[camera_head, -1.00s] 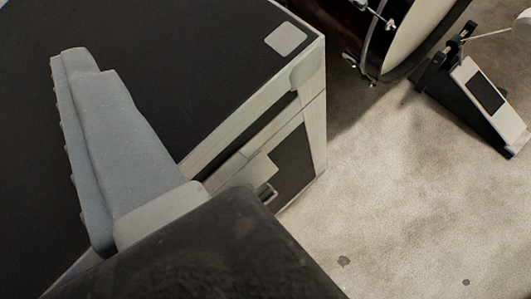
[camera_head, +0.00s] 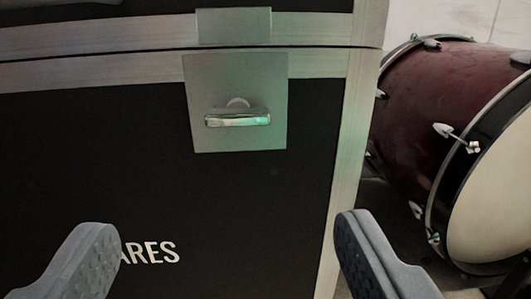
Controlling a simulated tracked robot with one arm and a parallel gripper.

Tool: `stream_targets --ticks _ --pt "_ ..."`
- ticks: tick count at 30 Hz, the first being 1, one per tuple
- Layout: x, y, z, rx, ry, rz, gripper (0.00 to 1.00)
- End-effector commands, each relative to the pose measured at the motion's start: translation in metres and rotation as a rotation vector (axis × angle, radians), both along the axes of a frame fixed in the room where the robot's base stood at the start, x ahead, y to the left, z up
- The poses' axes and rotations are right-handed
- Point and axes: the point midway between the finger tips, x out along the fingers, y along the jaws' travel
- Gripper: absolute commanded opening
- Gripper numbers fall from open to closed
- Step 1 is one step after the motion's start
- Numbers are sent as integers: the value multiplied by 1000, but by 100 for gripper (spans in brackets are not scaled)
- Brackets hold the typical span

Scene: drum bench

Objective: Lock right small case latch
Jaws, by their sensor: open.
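The right latch (camera_head: 237,118) of the small case is a metal plate with a silver turn handle, on the front face just below the lid seam. The handle lies about level. A matching metal plate (camera_head: 234,26) sits above it on the lid edge. The black case (camera_head: 90,150) has metal edging and partly hidden white lettering. My gripper (camera_head: 222,245) is open and empty, with one grey finger at lower left and one at lower right. The latch is above and between the fingers in the picture; no contact shows.
A dark red bass drum (camera_head: 425,120) with a pale head and metal lugs stands to the right, close to the case's right edge. The case front between the fingers is clear.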

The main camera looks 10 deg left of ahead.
Motion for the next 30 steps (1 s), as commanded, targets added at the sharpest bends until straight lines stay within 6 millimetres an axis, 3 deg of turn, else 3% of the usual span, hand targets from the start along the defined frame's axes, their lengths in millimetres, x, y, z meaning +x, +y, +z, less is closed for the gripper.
stream_targets --ticks 8,21,30 --pt "21 0 -1 -3 -7 -5 71" --pt "99 18 -2 -3 -7 -7 71" --pt "131 25 -2 -5 -3 -7 71"
